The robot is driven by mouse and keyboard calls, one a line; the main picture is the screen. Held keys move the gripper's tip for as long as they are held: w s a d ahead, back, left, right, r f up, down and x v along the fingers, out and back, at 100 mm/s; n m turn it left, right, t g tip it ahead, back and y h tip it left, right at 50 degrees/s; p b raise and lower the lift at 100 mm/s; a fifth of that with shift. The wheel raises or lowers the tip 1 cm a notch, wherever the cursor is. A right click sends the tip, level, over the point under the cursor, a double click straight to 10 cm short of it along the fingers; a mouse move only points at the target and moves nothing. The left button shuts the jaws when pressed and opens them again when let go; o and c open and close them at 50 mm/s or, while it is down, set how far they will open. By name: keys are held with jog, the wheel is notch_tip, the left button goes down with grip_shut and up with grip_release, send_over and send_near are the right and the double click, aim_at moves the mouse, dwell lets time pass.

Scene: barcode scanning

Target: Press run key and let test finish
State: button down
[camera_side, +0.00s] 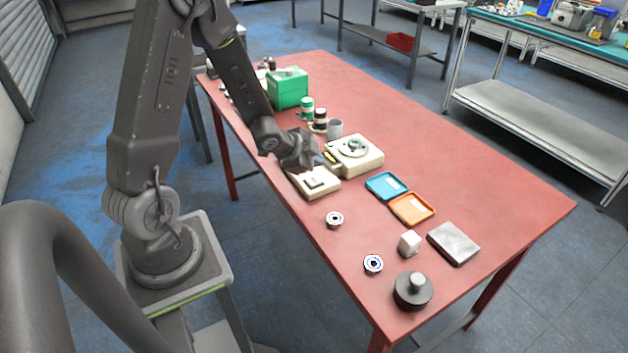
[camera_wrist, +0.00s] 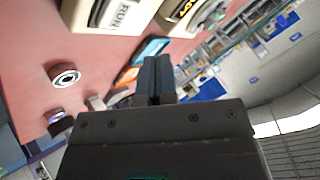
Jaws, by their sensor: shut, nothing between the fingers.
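A cream box with a key marked RUN (camera_wrist: 122,14) shows at the top left of the wrist view, cut by the frame edge. In the side view this run key box (camera_side: 318,186) sits near the table's front edge. A larger cream tester (camera_side: 366,164) with a round top stands just behind it; part of it shows in the wrist view (camera_wrist: 178,30). My gripper (camera_side: 318,163) is close above the box's far side and partly overlaps it. Its fingers (camera_wrist: 155,72) are together and empty. I cannot tell whether they touch anything; in the wrist view the key lies off to their left.
A blue tray (camera_side: 372,184) and an orange tray (camera_side: 398,214) lie right of the tester. Bearing-like rings (camera_side: 335,219), a pale cube (camera_side: 409,243), a metal plate (camera_side: 453,243) and a dark knobbed weight (camera_side: 413,291) lie nearer. A green box (camera_side: 288,92) stands behind. The table's right side is clear.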

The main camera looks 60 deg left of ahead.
aim_at(314, 182)
jog(key=shift+f, duration=1.55)
jog(key=shift+f, duration=0.15)
dwell(0.8)
jog(key=shift+f, duration=0.25)
